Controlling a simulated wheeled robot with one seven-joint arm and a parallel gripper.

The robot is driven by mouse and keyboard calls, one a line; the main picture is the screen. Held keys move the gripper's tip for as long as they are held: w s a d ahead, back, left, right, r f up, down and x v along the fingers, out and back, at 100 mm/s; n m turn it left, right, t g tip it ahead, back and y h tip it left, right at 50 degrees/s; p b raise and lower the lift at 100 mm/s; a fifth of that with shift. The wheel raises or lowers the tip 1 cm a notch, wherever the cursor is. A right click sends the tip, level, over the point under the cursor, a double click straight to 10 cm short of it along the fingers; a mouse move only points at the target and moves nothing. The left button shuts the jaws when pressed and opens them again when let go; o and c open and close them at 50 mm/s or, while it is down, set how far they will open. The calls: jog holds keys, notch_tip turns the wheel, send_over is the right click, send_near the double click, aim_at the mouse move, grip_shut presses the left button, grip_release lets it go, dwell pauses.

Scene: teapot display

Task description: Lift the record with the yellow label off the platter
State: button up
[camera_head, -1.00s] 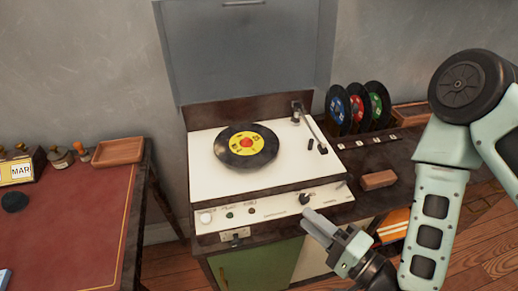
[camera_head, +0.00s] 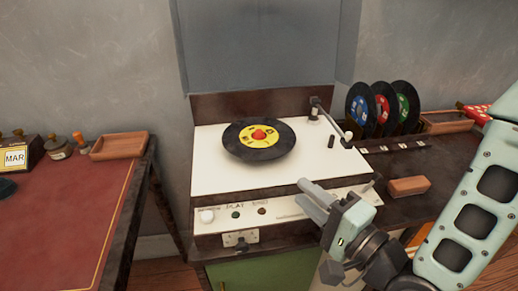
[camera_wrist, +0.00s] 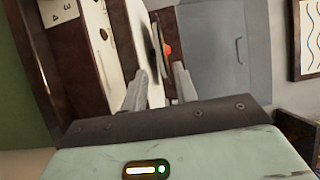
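The black record with the yellow label (camera_head: 259,147) and a red centre lies flat on the turntable (camera_head: 215,180), toward the back of its cream top. The platter is hidden under it. My gripper (camera_head: 312,197) is in front of the turntable's control panel, to the right of the record and nearer the camera, apart from it. In the wrist view my gripper (camera_wrist: 157,88) shows two fingers spread with nothing between them. The record (camera_wrist: 158,45) appears there nearly edge-on beyond the fingers, with a red-orange spot at its centre.
The tonearm (camera_head: 330,120) stands right of the record. The raised lid (camera_head: 260,45) is behind. Several records (camera_head: 385,105) stand upright at the right, near a brown block (camera_head: 408,187). A red-topped desk (camera_head: 70,215) with a wooden tray (camera_head: 118,146) is at the left.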

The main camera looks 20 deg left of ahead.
aim_at(267, 160)
jog(key=p+x, duration=0.1)
jog(key=x, duration=0.3)
jog(key=shift+w+a+r, duration=0.1)
jog(key=shift+p+x, duration=0.3)
jog(key=shift+x, duration=2.6)
grip_shut()
